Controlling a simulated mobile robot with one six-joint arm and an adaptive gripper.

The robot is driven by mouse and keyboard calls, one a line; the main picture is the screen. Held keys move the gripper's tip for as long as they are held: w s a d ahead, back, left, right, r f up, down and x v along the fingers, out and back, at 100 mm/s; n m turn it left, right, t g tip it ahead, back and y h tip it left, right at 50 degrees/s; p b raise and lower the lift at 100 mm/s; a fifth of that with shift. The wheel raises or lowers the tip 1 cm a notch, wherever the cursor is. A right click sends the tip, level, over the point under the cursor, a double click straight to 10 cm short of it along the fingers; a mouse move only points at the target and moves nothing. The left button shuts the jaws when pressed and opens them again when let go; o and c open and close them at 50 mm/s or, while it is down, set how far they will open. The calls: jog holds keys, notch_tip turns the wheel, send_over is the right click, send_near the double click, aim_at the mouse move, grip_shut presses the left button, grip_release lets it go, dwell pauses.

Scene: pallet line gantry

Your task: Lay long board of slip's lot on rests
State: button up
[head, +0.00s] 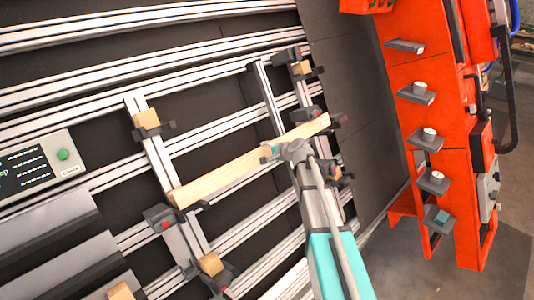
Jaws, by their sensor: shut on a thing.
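A long pale wooden board (225,173) slants across the middle of the head view. My gripper (270,152) is shut on it, right of its middle, and hides a short stretch of it. The board's left end is over or beside the left crossbar (155,158), near a red-dotted dark clamp (160,218). Its right end reaches a dark clamp (340,121). I cannot tell whether the board touches the rests or hangs just above them. A dark screen (22,168) with a green button shows white lines too small to read.
Small wooden blocks (147,118) sit on the crossbars, with another at the top (301,69) and one lower down (210,264). Grey sloped panels (60,240) stand at lower left. An orange frame (440,120) with several small shelves stands at right. Dark floor lies between.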

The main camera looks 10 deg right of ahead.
jog(key=shift+s+f+b, duration=0.1)
jog(key=shift+f+b, duration=0.1)
jog(key=shift+b, duration=0.1)
dwell(0.6)
jog(key=o, duration=1.1)
jog(key=shift+c, duration=0.2)
